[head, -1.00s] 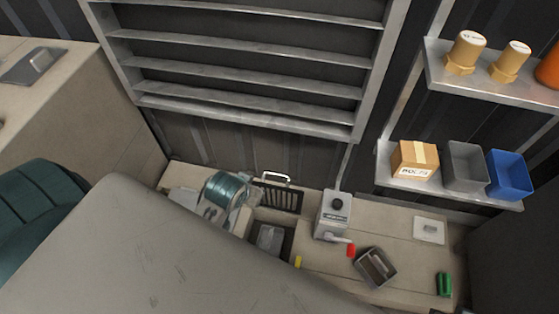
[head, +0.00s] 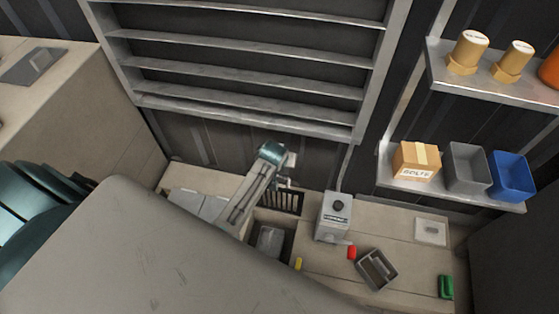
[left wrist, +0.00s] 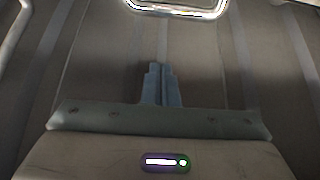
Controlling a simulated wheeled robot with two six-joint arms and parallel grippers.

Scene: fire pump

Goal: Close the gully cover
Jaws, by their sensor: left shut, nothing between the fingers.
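The gully cover (head: 289,202) is a dark slatted grate standing raised at the back edge of the gully (head: 288,245), against the wall, in the head view. The gully is an open dark recess with a grey piece inside. My left forearm and wrist hide the cover's left part and much of its handle. My left gripper (head: 290,160) is just above the cover, near the wall. In the left wrist view its fingers (left wrist: 162,84) are shut and empty. A bright loop (left wrist: 178,12), perhaps the cover's handle, shows beyond them, apart from them. My right gripper is out of view.
A grey box with a black knob (head: 334,215) stands right of the gully. A red piece (head: 351,252), a grey tray (head: 391,270) and a green piece (head: 445,287) lie farther right. Metal slats (head: 240,75) overhang behind; a shelf with bins (head: 467,168) is at right.

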